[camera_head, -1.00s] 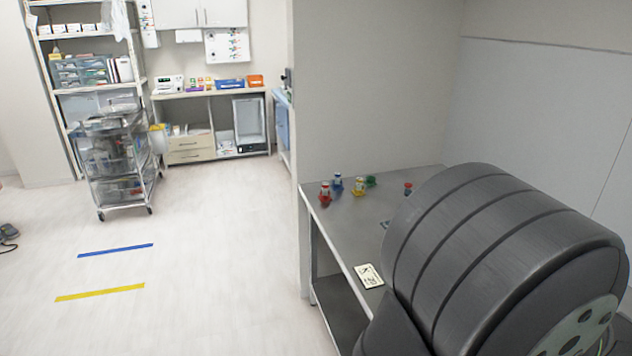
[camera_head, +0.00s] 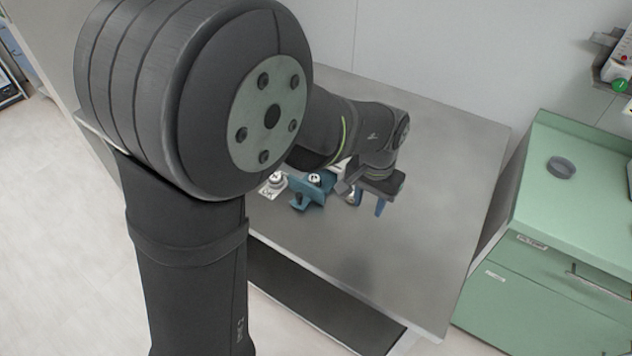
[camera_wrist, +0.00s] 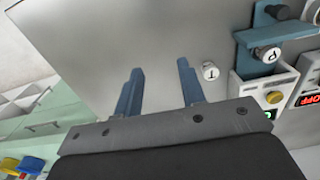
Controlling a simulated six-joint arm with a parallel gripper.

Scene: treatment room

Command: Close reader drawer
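A white device (camera_wrist: 262,97) with a yellow button and a red "OFF" display beside it is at the right of the wrist view. A blue drawer-like part (camera_wrist: 268,36) sticks out from it, with a white cap marked like a "P"; the blue part also shows in the head view (camera_head: 307,192). I cannot tell how far the drawer is out. A small white-capped vial (camera_wrist: 209,71) stands by the right finger. My gripper (camera_wrist: 160,66) is open, with nothing between its blue fingers, above the table and beside the device. In the head view my gripper (camera_head: 368,203) is partly hidden by its wrist.
The grey metal table (camera_head: 430,180) is clear right of my gripper. A white block (camera_head: 274,184) with a round top stands left of the blue part. A green cabinet (camera_head: 570,200) with a grey ring (camera_head: 561,167) on top stands at the right. My arm hides the table's left side.

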